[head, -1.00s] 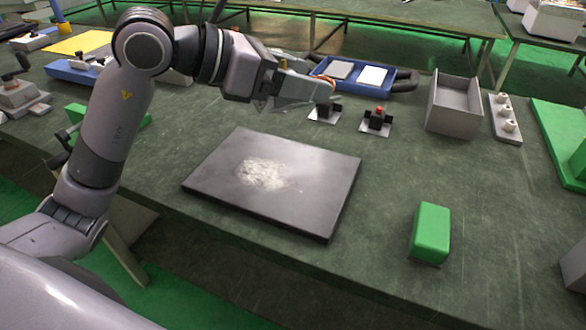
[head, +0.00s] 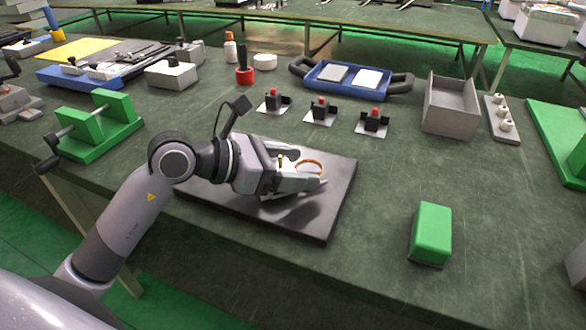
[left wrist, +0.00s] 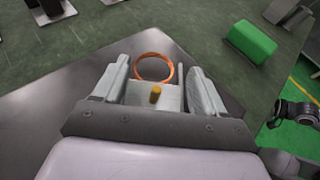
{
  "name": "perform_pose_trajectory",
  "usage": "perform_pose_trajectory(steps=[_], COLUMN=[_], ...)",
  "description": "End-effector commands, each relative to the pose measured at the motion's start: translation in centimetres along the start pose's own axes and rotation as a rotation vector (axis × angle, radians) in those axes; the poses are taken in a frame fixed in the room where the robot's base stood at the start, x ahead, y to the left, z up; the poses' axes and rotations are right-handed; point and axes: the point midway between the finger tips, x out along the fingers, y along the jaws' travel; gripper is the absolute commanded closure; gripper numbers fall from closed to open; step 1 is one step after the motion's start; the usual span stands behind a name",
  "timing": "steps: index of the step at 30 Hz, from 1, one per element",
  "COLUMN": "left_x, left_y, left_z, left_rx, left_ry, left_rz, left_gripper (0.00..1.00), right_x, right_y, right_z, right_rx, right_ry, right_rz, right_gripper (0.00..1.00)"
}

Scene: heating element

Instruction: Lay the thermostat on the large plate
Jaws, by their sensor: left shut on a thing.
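The large plate (head: 338,190) is a dark grey slab lying flat on the green table; it also shows in the left wrist view (left wrist: 60,115). My left gripper (head: 300,178) is over the plate, its fingers shut on the thermostat. The thermostat (left wrist: 141,93) has a pale body with a brass stub and a copper-coloured loop (left wrist: 153,67) in front. The same loop (head: 309,166) shows at the fingers in the head view. Fingers hide most of the body, and I cannot tell whether it touches the plate. My right gripper is not seen in the head view.
A green block (head: 431,233) stands right of the plate. Several small black parts with red tops (head: 372,122) stand behind it, near a blue tray (head: 345,82) and a grey open box (head: 452,105). A green vise-like stand (head: 95,127) is at left.

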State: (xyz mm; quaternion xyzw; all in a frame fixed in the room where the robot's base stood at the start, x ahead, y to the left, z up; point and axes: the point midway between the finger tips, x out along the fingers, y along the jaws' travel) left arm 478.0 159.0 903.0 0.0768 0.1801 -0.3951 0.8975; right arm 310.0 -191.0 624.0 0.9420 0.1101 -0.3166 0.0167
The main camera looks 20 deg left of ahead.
Motion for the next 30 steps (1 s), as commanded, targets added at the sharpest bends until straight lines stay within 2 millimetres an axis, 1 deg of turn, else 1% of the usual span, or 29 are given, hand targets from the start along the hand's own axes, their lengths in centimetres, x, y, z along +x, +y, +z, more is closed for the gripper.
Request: perform_pose_trajectory(steps=[1, 8, 12, 13, 14, 15, 23, 26, 28, 30], left_x=[0.2, 0.1, 0.3, 0.3, 0.3, 0.3, 0.2, 0.1, -0.4, -1.5], left_y=[0.0, 0.0, 0.0, 0.0, 0.0, 0.0, 0.0, 0.0, 0.1, 0.1], left_z=[-0.4, -0.3, -0.8, -0.7, -0.6, -0.7, -0.6, -0.3, -0.4, -0.5], left_rx=[0.0, 0.002, 0.002, 0.002, 0.002, 0.002, 0.002, 0.002, 0.002, 0.003], left_ry=[-0.001, -0.003, -0.003, -0.002, -0.002, -0.002, -0.001, -0.002, 0.0, 0.001], left_rz=[0.001, 0.001, 0.001, 0.001, 0.001, 0.001, 0.001, 0.001, 0.002, 0.004], left_gripper=[0.67, 0.67, 0.67, 0.19, 0.09, 0.03, 0.03, 0.03, 0.03, 0.03], right_x=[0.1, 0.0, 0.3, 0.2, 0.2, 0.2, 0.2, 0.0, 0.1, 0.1], right_y=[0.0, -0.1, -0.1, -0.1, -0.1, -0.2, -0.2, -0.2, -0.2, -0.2], right_z=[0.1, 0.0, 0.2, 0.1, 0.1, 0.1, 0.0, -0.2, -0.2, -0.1], right_rx=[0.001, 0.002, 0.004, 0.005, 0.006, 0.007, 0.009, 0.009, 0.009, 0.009], right_ry=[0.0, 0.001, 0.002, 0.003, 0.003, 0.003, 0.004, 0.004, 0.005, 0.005], right_rz=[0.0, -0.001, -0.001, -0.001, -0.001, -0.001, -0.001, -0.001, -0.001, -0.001], right_gripper=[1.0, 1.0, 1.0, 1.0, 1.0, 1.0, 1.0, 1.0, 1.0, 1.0])
